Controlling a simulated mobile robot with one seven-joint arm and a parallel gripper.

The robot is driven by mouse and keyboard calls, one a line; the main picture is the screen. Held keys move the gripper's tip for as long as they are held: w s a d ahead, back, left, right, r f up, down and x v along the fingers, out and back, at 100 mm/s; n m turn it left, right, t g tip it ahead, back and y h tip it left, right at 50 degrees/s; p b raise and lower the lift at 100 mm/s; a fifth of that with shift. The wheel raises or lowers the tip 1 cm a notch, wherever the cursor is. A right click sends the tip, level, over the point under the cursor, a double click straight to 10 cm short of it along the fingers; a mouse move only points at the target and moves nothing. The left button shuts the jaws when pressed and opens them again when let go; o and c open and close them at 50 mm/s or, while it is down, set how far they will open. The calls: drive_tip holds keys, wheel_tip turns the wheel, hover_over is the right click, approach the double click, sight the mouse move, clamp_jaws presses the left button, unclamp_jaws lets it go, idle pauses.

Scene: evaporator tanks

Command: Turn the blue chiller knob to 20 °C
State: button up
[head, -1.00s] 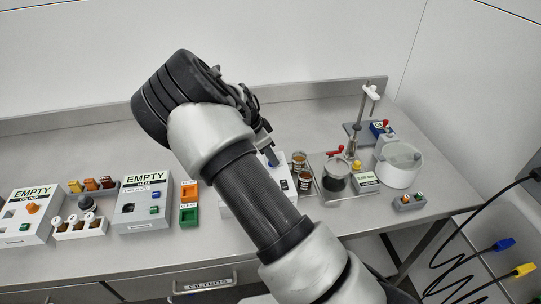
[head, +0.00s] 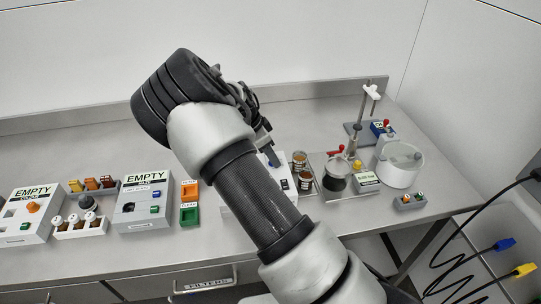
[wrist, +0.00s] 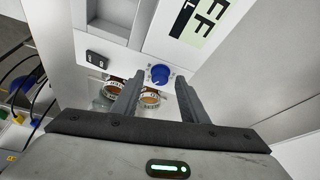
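The blue knob (wrist: 160,74) sits on the face of a white box (wrist: 120,62) in the wrist view. My gripper (wrist: 154,84) is open, its two dark fingers apart, with the knob showing between them near the tips. I cannot tell how far the fingertips are from the box face. A display with large dark letters (wrist: 200,20), partly cut off, is on the box above the knob. The knob's setting is too small to read.
A black switch (wrist: 97,59) is left of the knob. Jars with brown contents (wrist: 149,98) stand beyond the fingers. Orange and green bins (head: 190,215) stand left.

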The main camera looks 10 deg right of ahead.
drive_tip(key=v, duration=1.7)
drive_tip(key=shift+a, duration=0.1)
